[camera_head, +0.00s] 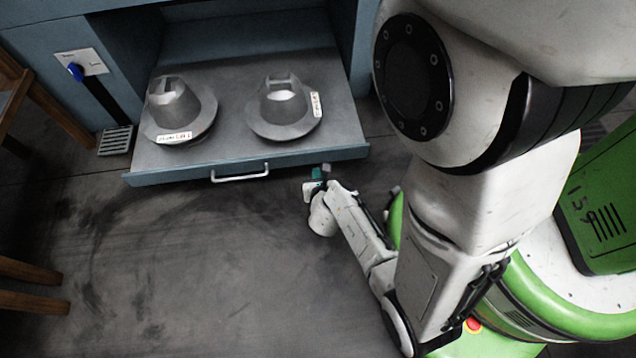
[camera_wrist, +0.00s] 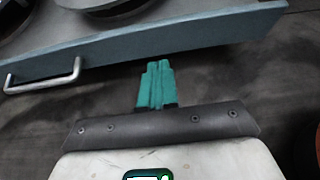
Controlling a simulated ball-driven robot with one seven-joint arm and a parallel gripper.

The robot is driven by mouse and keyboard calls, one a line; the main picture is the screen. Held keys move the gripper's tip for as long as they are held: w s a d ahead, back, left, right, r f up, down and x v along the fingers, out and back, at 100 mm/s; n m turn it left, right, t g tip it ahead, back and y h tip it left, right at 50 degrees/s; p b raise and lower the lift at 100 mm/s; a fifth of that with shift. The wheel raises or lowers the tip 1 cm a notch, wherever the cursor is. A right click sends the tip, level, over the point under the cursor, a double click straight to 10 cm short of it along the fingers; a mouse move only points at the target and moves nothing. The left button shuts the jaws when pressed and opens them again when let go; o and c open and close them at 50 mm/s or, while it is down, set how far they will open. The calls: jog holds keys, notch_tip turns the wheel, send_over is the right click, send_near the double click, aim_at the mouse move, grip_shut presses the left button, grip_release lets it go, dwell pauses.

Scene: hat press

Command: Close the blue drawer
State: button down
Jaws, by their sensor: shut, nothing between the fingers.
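The blue drawer (camera_head: 330,154) is pulled out of the blue cabinet, and its grey tray shows. A silver bar handle (camera_head: 240,173) sits at the middle of its front; the handle also shows at the left of the wrist view (camera_wrist: 42,77). Two grey hat-shaped metal forms (camera_head: 178,108) (camera_head: 283,105) with small labels stand on the tray. My gripper (camera_head: 319,172) is low, just in front of the right part of the drawer front. Its teal fingers (camera_wrist: 157,72) are together and empty, pointing toward the drawer front (camera_wrist: 200,38). I cannot tell whether they touch it.
The blue cabinet (camera_head: 45,42) stands behind, with a blue-knobbed lever (camera_head: 75,72) and a small grey floor grate (camera_head: 115,140) at left. Wooden furniture legs (camera_head: 30,285) stand at the left edge. The dark floor (camera_head: 200,270) before the drawer is clear.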

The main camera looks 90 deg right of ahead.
aim_at(312, 154)
jog(key=x, duration=0.3)
jog(key=r+b+x, duration=0.1)
jog(key=x, duration=0.1)
jog(key=shift+w+d, duration=0.1)
jog(key=shift+d, duration=1.15)
